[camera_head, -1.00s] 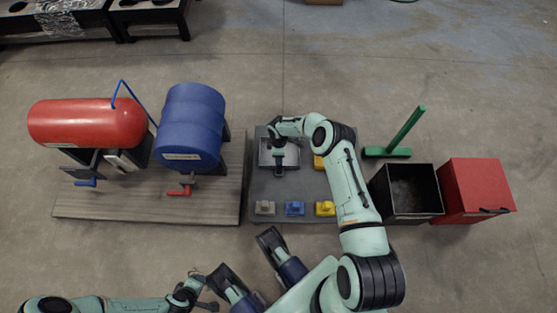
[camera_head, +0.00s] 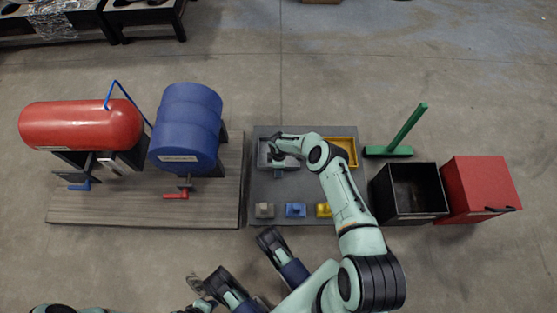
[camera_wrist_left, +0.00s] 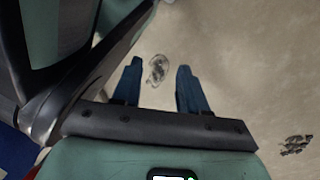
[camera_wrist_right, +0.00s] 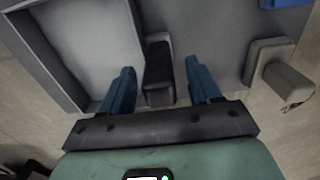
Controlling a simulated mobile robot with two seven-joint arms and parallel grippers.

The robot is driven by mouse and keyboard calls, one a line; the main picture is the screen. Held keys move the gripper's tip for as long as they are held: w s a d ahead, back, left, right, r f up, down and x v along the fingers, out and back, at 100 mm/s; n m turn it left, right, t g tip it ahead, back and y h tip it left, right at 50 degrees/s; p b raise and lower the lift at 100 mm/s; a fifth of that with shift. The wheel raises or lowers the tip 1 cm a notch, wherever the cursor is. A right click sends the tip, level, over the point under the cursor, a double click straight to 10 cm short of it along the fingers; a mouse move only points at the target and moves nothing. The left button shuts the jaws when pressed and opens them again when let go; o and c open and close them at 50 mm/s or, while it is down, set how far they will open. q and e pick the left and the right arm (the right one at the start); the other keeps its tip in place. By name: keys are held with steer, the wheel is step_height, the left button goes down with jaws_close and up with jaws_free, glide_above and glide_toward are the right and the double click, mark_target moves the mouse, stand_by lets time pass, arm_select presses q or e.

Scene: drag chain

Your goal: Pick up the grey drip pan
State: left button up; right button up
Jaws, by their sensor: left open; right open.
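The grey drip pan (camera_head: 264,152) is a shallow tray at the back left of the grey board, partly hidden by my right arm. In the right wrist view the pan (camera_wrist_right: 85,40) fills the upper left, with a dark handle (camera_wrist_right: 158,72) on its side. My right gripper (camera_wrist_right: 158,76) is open, its fingers on either side of the handle; I cannot tell whether they touch it. In the head view my right gripper (camera_head: 278,155) is over the pan's right part. My left gripper (camera_wrist_left: 160,78) is open and empty above bare floor.
A yellow pan (camera_head: 341,144) is right of the grey one. Grey (camera_head: 264,210), blue (camera_head: 295,210) and yellow (camera_head: 323,210) blocks line the board's front. A blue drum (camera_head: 186,125) and red tank (camera_head: 80,125) stand left; a black bin (camera_head: 408,210) and red box (camera_head: 480,185) stand right.

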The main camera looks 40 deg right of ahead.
jaws_close()
steer(key=shift+r, duration=0.1)
